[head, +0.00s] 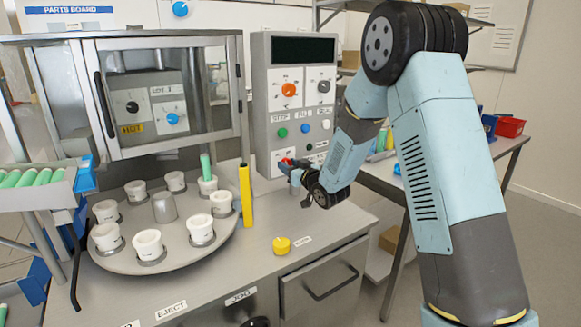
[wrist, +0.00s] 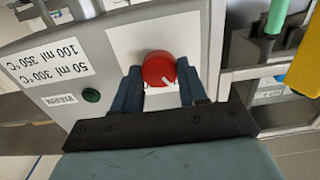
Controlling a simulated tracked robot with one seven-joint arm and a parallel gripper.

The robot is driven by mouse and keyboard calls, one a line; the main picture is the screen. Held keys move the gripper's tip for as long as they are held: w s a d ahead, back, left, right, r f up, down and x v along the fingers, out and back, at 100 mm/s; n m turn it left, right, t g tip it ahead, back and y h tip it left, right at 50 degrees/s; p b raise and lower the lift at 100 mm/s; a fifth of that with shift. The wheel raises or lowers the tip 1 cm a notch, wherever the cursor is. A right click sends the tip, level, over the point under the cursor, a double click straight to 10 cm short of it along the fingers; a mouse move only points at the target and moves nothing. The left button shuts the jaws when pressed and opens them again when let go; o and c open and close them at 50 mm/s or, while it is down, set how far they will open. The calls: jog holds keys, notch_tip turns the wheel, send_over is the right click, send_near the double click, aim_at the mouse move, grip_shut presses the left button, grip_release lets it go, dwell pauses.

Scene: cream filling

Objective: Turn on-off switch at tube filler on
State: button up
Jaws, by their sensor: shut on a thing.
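The tall grey control panel (head: 262,100) of the tube filler stands in the middle of the head view. A round red knob (wrist: 158,69) with a small white mark sits on a white plate low on this panel. It also shows in the head view (head: 287,160), partly hidden by my gripper. My gripper (head: 294,166) is at the panel's lower part. In the wrist view my gripper (wrist: 158,84) has one finger on each side of the red knob, shut on it.
An orange knob (head: 289,89), a grey knob (head: 323,86) and small buttons sit higher on the panel. A turntable (head: 130,262) with several white cups stands to the left. A yellow post (head: 245,195) stands between. A yellow piece (head: 281,245) lies on the bench in front.

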jog(key=shift+w+d+m, duration=0.1)
jog(key=shift+d+m, duration=0.1)
jog(key=shift+m, duration=0.2)
jog(key=m, duration=0.5)
jog(key=shift+d+m, duration=0.15)
jog(key=shift+m, duration=0.15)
jog(key=m, duration=0.4)
jog(key=shift+w+d+f, duration=0.1)
jog(key=shift+w, duration=0.05)
jog(key=shift+m, duration=0.8)
jog(key=shift+f, duration=0.1)
jog(key=o, duration=1)
jog(key=shift+a, duration=0.2)
